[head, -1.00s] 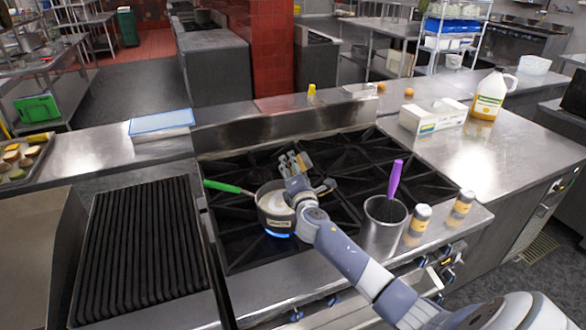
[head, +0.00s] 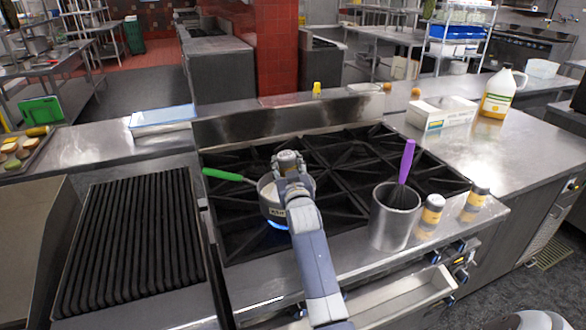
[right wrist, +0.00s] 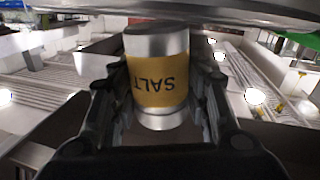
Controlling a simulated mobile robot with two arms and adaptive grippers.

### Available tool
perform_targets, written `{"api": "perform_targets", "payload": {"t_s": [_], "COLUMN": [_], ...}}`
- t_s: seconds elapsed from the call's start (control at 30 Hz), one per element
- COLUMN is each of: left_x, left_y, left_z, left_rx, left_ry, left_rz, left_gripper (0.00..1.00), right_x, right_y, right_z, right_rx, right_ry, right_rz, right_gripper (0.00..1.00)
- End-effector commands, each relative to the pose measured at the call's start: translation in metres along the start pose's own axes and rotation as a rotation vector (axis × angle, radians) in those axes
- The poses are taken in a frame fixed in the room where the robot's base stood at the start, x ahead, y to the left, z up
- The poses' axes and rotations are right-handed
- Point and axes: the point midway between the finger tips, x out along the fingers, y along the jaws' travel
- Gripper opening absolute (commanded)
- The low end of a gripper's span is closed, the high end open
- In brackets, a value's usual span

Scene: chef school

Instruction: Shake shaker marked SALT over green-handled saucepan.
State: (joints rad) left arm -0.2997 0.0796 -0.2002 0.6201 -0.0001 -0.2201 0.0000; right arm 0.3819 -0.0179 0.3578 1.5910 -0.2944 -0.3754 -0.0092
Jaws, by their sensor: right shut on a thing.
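The green-handled saucepan (head: 272,206) sits on the left front part of the stove, its green handle (head: 222,174) pointing left. A blue flame shows under it. My right gripper (head: 289,172) is over the pan and hides part of it. It is shut on the SALT shaker (right wrist: 158,78), a metal cylinder with a yellow band, whose lettering reads upside down in the right wrist view. In the head view the shaker's round metal end (head: 288,157) shows at the fingertips. I cannot tell which end of it faces the pan. My left gripper is not in view.
A metal canister (head: 392,232) with a purple-handled utensil (head: 407,160) stands right of the pan. Two more shakers, one nearer (head: 431,212) and one farther right (head: 475,204), stand beside it. A black grill (head: 135,245) lies left. The back burners are clear.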

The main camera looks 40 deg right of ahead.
Motion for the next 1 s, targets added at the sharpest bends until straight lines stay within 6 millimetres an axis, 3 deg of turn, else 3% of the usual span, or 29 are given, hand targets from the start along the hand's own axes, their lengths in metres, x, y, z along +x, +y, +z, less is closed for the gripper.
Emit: {"api": "perform_targets", "payload": {"t_s": [0.2,0.53,0.9,1.0], "left_x": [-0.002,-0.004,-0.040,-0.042], "left_y": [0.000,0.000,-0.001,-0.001], "left_z": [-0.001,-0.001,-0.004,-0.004], "left_rx": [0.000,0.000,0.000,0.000], "left_ry": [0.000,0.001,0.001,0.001], "left_rz": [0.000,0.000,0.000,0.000], "left_gripper": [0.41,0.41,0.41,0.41], "right_x": [0.000,0.000,0.000,0.000], "right_y": [-0.004,-0.004,0.001,0.002], "right_z": [-0.004,-0.006,-0.044,-0.046], "right_rx": [0.138,0.139,0.138,0.137], "right_ry": [0.002,0.002,0.002,0.002], "right_rz": [0.000,0.000,0.000,0.000], "right_gripper": [0.14,0.14,0.14,0.14]}}
